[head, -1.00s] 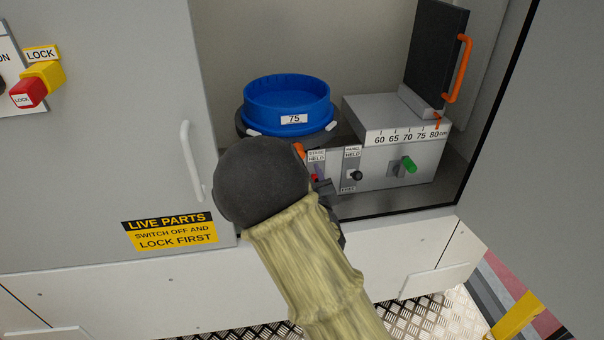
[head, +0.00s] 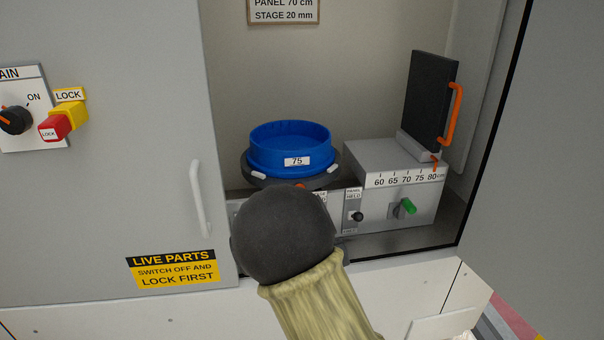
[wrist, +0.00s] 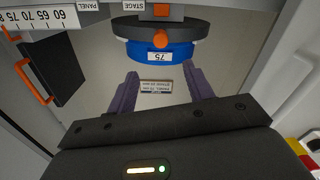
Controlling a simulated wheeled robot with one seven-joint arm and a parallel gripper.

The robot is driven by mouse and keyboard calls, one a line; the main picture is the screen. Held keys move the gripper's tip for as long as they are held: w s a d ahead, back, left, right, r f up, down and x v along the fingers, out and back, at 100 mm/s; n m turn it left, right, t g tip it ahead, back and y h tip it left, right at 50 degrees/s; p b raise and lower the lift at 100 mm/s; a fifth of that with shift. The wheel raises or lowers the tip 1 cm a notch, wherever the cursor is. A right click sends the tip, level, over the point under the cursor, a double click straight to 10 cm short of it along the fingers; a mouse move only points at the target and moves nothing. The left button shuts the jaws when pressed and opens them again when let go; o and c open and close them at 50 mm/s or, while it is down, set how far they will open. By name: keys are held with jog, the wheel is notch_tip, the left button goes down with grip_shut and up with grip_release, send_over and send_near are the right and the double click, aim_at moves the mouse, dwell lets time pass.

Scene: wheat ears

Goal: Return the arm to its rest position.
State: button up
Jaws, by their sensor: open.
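My arm comes up from the bottom of the head view, with a yellowish sleeve (head: 318,300) and a dark rounded part (head: 283,235) in front of the cabinet opening. It hides my gripper in that view. The wrist view, which is upside down, shows my gripper (wrist: 161,80) with its two purple-grey fingers apart and nothing between them. The fingers point toward the cabinet's back wall and a small sign (wrist: 156,86). The blue ring (head: 291,148) labelled 75 sits on a dark round stage (head: 249,172), apart from the fingers.
A grey box (head: 378,160) with a 60–80 cm scale carries a dark upright panel (head: 430,100) with an orange handle. A green knob (head: 408,207) is on its front. The cabinet door (head: 110,200) stands left, with a red-and-yellow lock (head: 62,122). Another grey panel (head: 540,170) bounds the right.

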jog(key=s+d+f+m+g+h, duration=0.3)
jog(key=s+d+f+m+g, duration=0.1)
jog(key=s+d+f+g, duration=0.3)
jog(key=s+d+g, duration=0.3)
jog(key=s+g, duration=0.5)
jog(key=s, duration=0.7)
notch_tip(320, 180, up, 20)
jog(key=p, duration=1.9)
jog(key=shift+d+f+m+p, duration=0.15)
jog(key=shift+m+p, duration=0.15)
jog(key=shift+w, duration=0.1)
